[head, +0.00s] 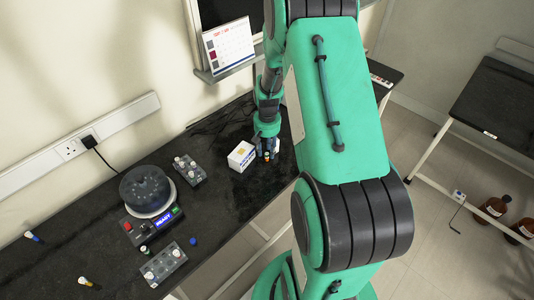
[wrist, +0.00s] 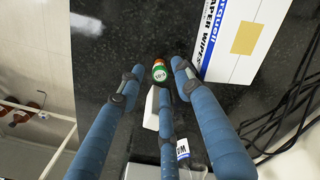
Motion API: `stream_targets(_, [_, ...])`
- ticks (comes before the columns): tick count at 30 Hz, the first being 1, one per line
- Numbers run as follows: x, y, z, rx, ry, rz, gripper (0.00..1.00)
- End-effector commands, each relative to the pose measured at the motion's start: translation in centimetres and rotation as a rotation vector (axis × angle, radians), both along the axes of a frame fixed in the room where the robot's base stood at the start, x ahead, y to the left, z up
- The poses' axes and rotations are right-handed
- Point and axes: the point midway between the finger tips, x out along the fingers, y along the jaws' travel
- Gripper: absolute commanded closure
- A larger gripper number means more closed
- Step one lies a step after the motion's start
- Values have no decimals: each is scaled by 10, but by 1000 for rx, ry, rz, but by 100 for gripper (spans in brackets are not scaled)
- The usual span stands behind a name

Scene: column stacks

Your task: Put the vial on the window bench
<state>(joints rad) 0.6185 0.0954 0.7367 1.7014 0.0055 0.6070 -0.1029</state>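A small vial (wrist: 159,71) with a green-and-white label and some orange on it shows in the wrist view, standing over the dark bench top. My gripper (wrist: 158,68) has its three blue fingers spread around the vial, with visible gaps at the left and right fingers. The lower finger is close to it; I cannot tell whether they touch. In the head view my gripper (head: 266,154) is low over the black bench (head: 235,205), beside the white box, and small vial-like items show at its fingertips. Which surface is the window bench is not marked.
A paper wipes box (wrist: 237,38) stands close right of my fingers; it also shows in the head view (head: 241,156). A centrifuge (head: 148,190), racks (head: 188,170) (head: 165,264) and loose vials (head: 33,236) (head: 85,281) are leftward. Another black-topped bench (head: 495,100) stands at right. Cables (wrist: 285,120) lie at right.

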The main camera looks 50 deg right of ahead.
Motion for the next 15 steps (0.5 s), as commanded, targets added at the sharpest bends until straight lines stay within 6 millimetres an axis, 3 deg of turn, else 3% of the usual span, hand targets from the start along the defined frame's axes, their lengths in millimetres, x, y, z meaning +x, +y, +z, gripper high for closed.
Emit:
stream_targets(9, [0, 0, 56, -1, -2, 0, 66])
stream_targets(15, [0, 0, 78, 0, 0, 0, 66])
